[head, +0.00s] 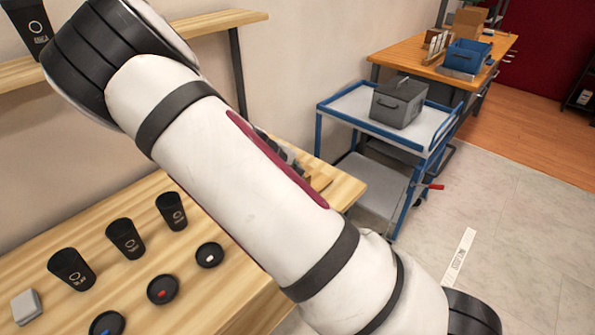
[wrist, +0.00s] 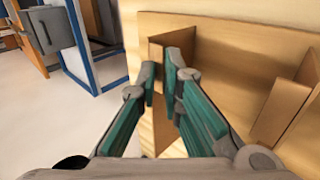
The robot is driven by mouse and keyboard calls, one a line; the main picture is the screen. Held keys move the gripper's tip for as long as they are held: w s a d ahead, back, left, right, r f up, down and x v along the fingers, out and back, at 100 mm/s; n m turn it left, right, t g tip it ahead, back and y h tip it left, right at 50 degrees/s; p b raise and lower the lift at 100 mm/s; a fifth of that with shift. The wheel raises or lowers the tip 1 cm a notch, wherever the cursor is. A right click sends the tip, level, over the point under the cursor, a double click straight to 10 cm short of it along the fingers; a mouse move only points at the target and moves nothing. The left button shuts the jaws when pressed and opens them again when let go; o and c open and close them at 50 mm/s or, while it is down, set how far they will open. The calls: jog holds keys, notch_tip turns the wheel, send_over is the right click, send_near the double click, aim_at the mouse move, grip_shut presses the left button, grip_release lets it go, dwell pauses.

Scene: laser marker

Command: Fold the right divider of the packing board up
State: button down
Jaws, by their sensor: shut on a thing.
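The packing board (wrist: 235,38) is a light wooden board with upright-looking wooden pieces, seen in the wrist view. My gripper (wrist: 162,72) has its teal-lined fingers closed on a thin wooden divider (wrist: 178,41) near the board edge facing the blue cart. I take this for the right divider; it stands out from the board at an angle I cannot judge. Another wooden divider (wrist: 284,108) sticks up farther right in this view. In the head view my arm hides most of the board and the gripper.
Black cups (head: 125,238) and black lids (head: 163,289) stand on the wooden table at left, near a small grey block (head: 26,306). A blue cart (head: 350,100) with a grey box (head: 399,101) is beyond the table's right end. A shelf is above.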

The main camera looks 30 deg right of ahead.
jog(key=c, duration=1.8)
grip_release()
jog(key=shift+s+a+f, duration=0.15)
jog(key=shift+a+f, duration=0.1)
jog(key=shift+f, duration=0.35)
jog(key=shift+s+a+f, duration=0.1)
jog(key=shift+a+f, duration=0.1)
jog(key=shift+f, duration=0.35)
jog(key=shift+s+r, duration=0.1)
jog(key=shift+c, duration=0.2)
jog(key=shift+r, duration=0.1)
jog(key=shift+c, duration=0.2)
jog(key=v, duration=1.2)
jog(key=shift+w+d+r, duration=0.2)
jog(key=shift+w+r, duration=0.05)
jog(key=shift+w, duration=0.1)
jog(key=s+a+r+m+y, duration=0.1)
jog(key=s+r+y, duration=0.1)
jog(key=s+r, duration=0.4)
jog(key=s+a+r+m+y, duration=0.1)
jog(key=s+r+y, duration=0.2)
jog(key=s, duration=1)
jog(key=s+a+r+m+t+y, duration=0.1)
jog(key=s+a+r+y, duration=0.1)
jog(key=s+r, duration=0.7)
jog(key=shift+s+m+y, duration=0.3)
jog(key=shift+s+m, duration=0.1)
jog(key=shift+s, duration=0.15)
